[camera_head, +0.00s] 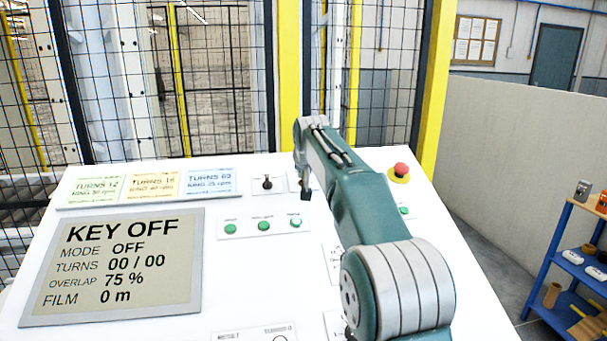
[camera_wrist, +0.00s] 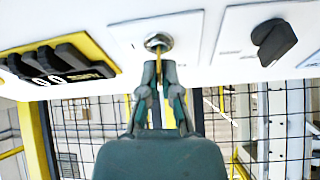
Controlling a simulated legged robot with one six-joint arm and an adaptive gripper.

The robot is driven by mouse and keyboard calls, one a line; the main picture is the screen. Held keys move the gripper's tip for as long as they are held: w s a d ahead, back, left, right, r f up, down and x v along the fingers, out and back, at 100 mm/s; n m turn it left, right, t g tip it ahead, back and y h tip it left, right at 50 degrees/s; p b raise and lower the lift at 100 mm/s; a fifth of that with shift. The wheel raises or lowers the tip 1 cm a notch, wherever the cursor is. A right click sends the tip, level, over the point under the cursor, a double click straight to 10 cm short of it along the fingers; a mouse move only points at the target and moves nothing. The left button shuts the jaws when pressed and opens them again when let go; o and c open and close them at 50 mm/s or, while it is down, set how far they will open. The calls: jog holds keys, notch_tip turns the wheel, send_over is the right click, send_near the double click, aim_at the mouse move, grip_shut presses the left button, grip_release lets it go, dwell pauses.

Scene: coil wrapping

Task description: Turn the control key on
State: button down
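The control key (camera_wrist: 157,45) is a small brass-coloured key in a round metal lock on a white plate, seen in the wrist view. My gripper (camera_wrist: 159,68) is at the key, its two fingertips close together on either side of the brass part, and it looks shut on it. In the head view my gripper (camera_head: 306,192) reaches the back of the white console, and the key and lock are hidden behind it. The display (camera_head: 115,265) reads KEY OFF, MODE OFF, TURNS 00 / 00, OVERLAP 75 %, FILM 0 m.
A black selector knob (camera_head: 267,183) sits beside the lock and also shows in the wrist view (camera_wrist: 272,42). Green buttons (camera_head: 264,226) lie nearer. A red emergency button (camera_head: 401,170) stands right. Mesh fencing (camera_head: 220,110) rises behind the console. A blue shelf (camera_head: 560,255) is far right.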

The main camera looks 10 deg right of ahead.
jog(key=m+h, duration=0.1)
jog(key=m, duration=0.2)
jog(key=m+g+h, duration=0.1)
jog(key=m, duration=0.3)
jog(key=shift+f+m, duration=0.1)
jog(key=shift+m, duration=0.2)
jog(key=m+g, duration=0.1)
jog(key=m, duration=0.2)
jog(key=m+g+h, duration=0.1)
jog(key=m, duration=0.1)
jog(key=shift+d+m, duration=0.1)
jog(key=shift+m, duration=0.3)
jog(key=shift+s+f+m+h, duration=0.15)
jog(key=shift+m+h, duration=0.15)
jog(key=shift+m, duration=0.2)
jog(key=c, duration=0.9)
grip_release()
jog(key=shift+o, duration=0.2)
jog(key=shift+r+n, duration=0.25)
jog(key=shift+n, duration=0.15)
